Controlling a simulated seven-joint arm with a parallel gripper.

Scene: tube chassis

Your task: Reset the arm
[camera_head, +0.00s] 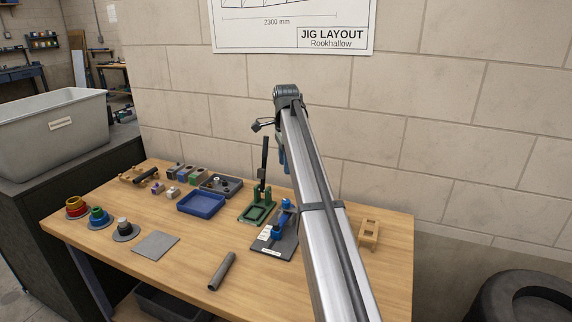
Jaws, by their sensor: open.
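My arm rises from the lower right, in front of the bench, to a dark joint near the wall. The fingers are too small to make out well. My arm hides part of the bench behind it.
The wooden bench (185,285) holds a blue tray (202,203), a green press (260,205), a dark fixture with blue clamps (274,245), a loose tube (222,271), a grey pad (155,245), coloured ring stacks at left and a wooden block (369,233) at right. The wall is close behind.

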